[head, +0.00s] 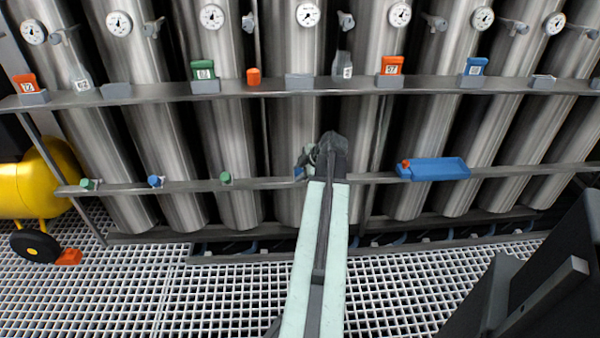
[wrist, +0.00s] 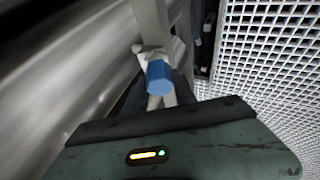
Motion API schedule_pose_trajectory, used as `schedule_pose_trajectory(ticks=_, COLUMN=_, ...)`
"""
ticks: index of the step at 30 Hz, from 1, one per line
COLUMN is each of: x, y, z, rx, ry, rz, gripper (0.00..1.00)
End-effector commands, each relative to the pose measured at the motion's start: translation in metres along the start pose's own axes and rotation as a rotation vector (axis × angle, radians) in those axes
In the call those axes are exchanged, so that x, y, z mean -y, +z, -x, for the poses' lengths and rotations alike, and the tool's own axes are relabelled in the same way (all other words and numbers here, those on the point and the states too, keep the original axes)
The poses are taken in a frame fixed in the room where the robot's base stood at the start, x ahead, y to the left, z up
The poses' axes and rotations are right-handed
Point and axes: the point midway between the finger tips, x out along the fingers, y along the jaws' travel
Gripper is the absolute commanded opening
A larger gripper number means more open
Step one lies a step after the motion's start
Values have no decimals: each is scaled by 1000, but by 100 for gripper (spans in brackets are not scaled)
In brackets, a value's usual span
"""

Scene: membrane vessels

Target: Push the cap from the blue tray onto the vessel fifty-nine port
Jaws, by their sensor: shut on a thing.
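My gripper (head: 308,158) is at the lower rail in the middle of the head view, shut on a blue cap (wrist: 160,78). A sliver of blue (head: 299,173) shows beside the gripper in the head view. In the wrist view the cap is in line with a pale port fitting (wrist: 149,51) on the rail and seems to touch it; how far it is seated I cannot tell. I cannot read a fifty-nine label.
Lower-rail ports to the left carry a green cap (head: 88,184), a blue cap (head: 156,181) and another green cap (head: 226,177). Steel vessels stand behind the rails. A yellow tank (head: 30,188) stands left. The grating is mostly open.

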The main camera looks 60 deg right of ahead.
Motion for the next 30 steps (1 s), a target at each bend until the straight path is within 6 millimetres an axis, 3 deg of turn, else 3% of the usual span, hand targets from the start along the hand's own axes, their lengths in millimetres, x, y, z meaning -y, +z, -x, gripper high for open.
schedule_pose_trajectory(ticks=13, x=0, y=4, z=-12, rx=0, ry=0, rz=1, gripper=0)
schedule_pose_trajectory(ticks=14, x=0, y=4, z=-11, rx=0, ry=0, rz=1, gripper=40)
schedule_pose_trajectory(ticks=16, x=0, y=3, z=-10, rx=0, ry=0, rz=1, gripper=58)
schedule_pose_trajectory(ticks=26, x=0, y=3, z=-9, rx=-1, ry=0, rz=1, gripper=58)
schedule_pose_trajectory(ticks=30, x=-2, y=2, z=4, rx=0, ry=0, rz=0, gripper=58)
